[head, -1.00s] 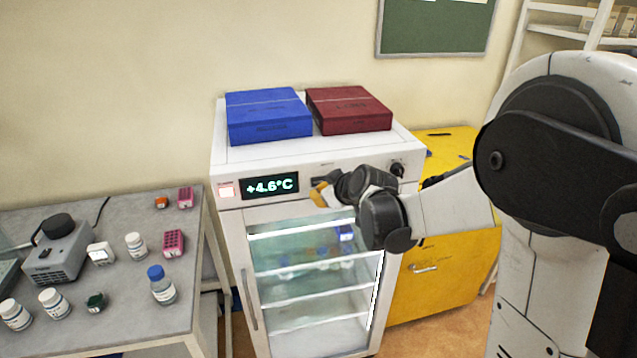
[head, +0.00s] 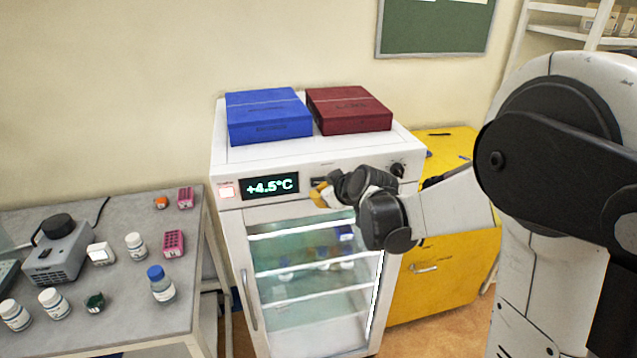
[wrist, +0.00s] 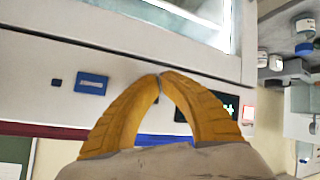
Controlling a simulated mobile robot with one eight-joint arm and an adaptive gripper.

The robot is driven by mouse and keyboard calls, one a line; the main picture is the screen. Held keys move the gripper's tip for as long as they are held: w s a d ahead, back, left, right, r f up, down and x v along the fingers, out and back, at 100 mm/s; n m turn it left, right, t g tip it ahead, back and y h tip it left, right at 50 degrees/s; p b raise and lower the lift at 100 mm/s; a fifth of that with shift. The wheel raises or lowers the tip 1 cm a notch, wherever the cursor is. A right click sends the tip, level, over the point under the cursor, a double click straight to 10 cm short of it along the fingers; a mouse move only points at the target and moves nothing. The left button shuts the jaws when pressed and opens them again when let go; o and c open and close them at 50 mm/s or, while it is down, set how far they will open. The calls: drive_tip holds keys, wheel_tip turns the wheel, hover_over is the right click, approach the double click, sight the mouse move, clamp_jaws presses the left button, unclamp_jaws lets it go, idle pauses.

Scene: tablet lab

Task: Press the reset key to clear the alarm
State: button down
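The white cabinet (head: 290,220) has a front panel with a lit display (head: 270,186) reading +4.5°C and a glowing red-edged lamp (head: 227,191). In the wrist view, a blue key (wrist: 91,84) with unreadable marking and a small dark square (wrist: 56,82) lie on the panel, left of my fingertips. My arm hides the blue key in the head view. My gripper (wrist: 160,75) has its yellow fingertips together, with nothing between them. It is in front of the panel, right of the display in the head view (head: 316,193). I cannot tell whether it touches the panel.
A blue box (head: 268,117) and a dark red box (head: 349,110) lie on the cabinet top. A dark knob (head: 397,170) sits at the panel's right end. A grey bench (head: 115,290) with bottles stands left; a yellow cabinet (head: 440,285) stands right.

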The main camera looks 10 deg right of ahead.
drive_tip(key=shift+w, duration=0.15)
drive_tip(key=shift+w, duration=0.3)
drive_tip(key=shift+w, duration=0.35)
idle(0.5)
drive_tip(key=shift+s, duration=0.1)
drive_tip(key=shift+s+b, duration=0.3)
drive_tip(key=shift+s, duration=0.4)
drive_tip(key=s, duration=0.5)
idle(0.5)
idle(0.4)
